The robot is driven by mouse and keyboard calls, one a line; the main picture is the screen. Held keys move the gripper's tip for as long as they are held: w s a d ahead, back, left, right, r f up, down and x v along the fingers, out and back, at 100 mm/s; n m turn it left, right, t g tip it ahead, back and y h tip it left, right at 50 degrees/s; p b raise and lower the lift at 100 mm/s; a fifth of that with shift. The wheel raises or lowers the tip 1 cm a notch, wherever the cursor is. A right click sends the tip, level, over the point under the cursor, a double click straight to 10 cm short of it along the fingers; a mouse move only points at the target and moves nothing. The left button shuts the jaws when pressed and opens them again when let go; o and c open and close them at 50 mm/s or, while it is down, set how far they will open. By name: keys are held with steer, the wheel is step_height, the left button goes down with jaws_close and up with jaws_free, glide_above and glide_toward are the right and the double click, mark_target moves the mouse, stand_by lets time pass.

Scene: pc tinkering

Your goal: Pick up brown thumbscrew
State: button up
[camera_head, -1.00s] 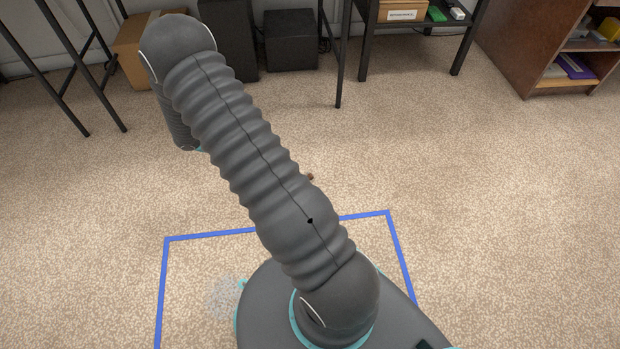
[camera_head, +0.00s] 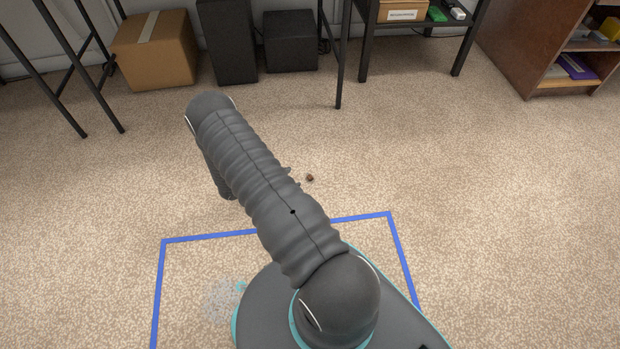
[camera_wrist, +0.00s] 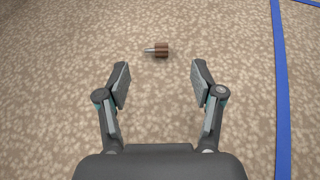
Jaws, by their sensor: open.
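The brown thumbscrew (camera_wrist: 161,49) lies on its side on the carpet, its silver shank pointing left in the wrist view. In the head view the thumbscrew (camera_head: 309,178) is a small brown spot just right of my arm. My gripper (camera_wrist: 160,72) is open and empty. In the wrist view the thumbscrew lies beyond the fingertips, roughly centred between them and not touching them. In the head view my gripper is mostly hidden behind my arm.
Blue tape (camera_head: 388,214) marks a rectangle on the floor around my base. A cardboard box (camera_head: 155,55), a black tower (camera_head: 228,42) and a black cube (camera_head: 291,42) stand by the wall. The carpet around the thumbscrew is clear.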

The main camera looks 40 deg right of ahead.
mark_target(309, 175)
steer(key=shift+w+f+b+x, duration=0.15)
steer(key=shift+b+x, duration=0.1)
steer(key=shift+x, duration=1.7)
steer(key=shift+w+f+b+x, duration=0.1)
steer(key=shift+w+b+x, duration=0.1)
steer(key=shift+x, duration=1.75)
steer(key=c, duration=0.9)
